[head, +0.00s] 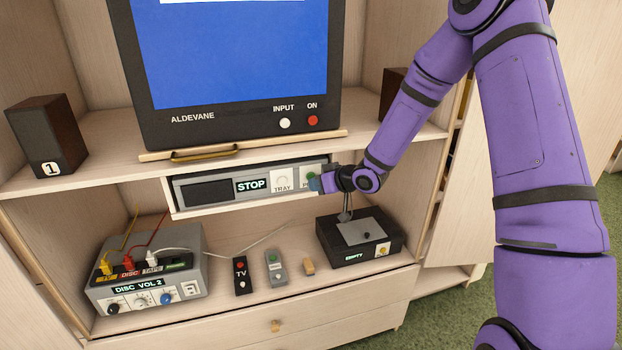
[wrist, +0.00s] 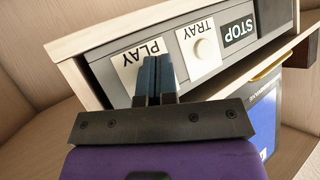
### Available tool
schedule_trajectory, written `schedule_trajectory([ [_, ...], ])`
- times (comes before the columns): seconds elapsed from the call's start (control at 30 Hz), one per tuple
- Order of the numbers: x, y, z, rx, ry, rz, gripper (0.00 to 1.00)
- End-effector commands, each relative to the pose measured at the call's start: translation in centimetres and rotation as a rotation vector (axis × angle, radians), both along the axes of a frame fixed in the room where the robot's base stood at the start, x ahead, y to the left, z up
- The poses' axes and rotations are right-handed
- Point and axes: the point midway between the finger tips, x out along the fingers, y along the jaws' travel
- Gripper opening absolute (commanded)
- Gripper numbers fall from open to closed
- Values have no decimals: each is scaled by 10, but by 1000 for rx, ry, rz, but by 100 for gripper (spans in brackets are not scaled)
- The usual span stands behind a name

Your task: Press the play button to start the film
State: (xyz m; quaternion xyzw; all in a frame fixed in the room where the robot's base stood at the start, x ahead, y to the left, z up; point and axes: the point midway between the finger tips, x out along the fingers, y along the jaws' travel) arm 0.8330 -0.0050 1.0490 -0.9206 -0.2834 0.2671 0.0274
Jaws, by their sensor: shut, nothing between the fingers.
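The disc player (head: 222,187) is a grey unit on a shelf below the television, with a display reading STOP (head: 251,185). Its TRAY button (head: 282,180) is round and white on a white plate. The PLAY plate (wrist: 138,58) shows in the wrist view, and a bit of green button (head: 311,176) shows in the head view. My gripper (head: 316,184) is shut and empty, its blue fingertips (wrist: 156,70) side by side over the lower part of the PLAY plate. They hide the button in the wrist view. I cannot tell whether they touch it.
The television (head: 235,122) shows a blue screen above. A speaker (head: 48,138) stands at left.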

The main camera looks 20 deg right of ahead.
Motion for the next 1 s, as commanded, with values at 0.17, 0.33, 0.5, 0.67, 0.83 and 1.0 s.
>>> schedule_trajectory([
  [0.17,0,0,0,0,0,0,0],
  [0.33,2,0,0,0,0,0,0],
  [0.5,8,0,0,0,-1,0,0],
  [0.67,9,0,0,0,0,0,0],
  [0.83,9,0,0,0,0,0,0],
  [1.0,7,0,0,0,0,0,0],
])
